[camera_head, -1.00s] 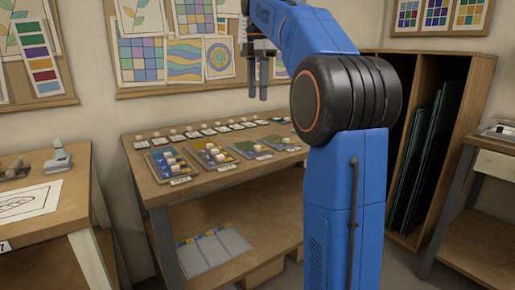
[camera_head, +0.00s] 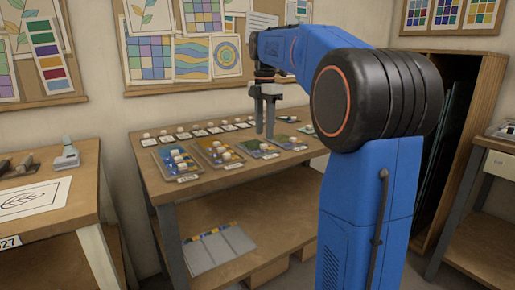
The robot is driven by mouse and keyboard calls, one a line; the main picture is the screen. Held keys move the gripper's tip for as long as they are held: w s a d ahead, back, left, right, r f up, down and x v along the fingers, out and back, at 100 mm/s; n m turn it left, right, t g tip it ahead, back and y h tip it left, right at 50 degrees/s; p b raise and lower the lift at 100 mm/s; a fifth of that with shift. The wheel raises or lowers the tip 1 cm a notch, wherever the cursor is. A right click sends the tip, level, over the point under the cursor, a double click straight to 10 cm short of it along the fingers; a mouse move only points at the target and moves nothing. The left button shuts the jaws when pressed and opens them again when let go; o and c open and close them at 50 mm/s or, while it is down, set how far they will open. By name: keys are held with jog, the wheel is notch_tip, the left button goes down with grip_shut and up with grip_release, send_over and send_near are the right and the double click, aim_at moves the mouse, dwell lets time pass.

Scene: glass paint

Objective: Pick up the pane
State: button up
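My gripper (camera_head: 265,134) points down above the back right part of the middle workbench (camera_head: 190,195). Its two fingers stand apart with nothing between them, so it is open and empty. It hangs over the trays and appears clear of them. Which thing is the pane is not plain. Dark sheets (camera_head: 450,130) stand upright in the wooden rack at the right, mostly hidden by my arm.
Small white-topped items (camera_head: 197,132) line the bench's back. Grey sheets (camera_head: 218,250) lie on its lower shelf. The left table (camera_head: 60,228) holds a paper with a leaf drawing (camera_head: 35,200) and a small grey tool (camera_head: 67,158). The wooden rack (camera_head: 486,85) stands right of my arm.

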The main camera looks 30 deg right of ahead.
aim_at(264, 144)
jog(key=shift+f, duration=2.2)
grip_shut()
notch_tip(264, 144, up, 10)
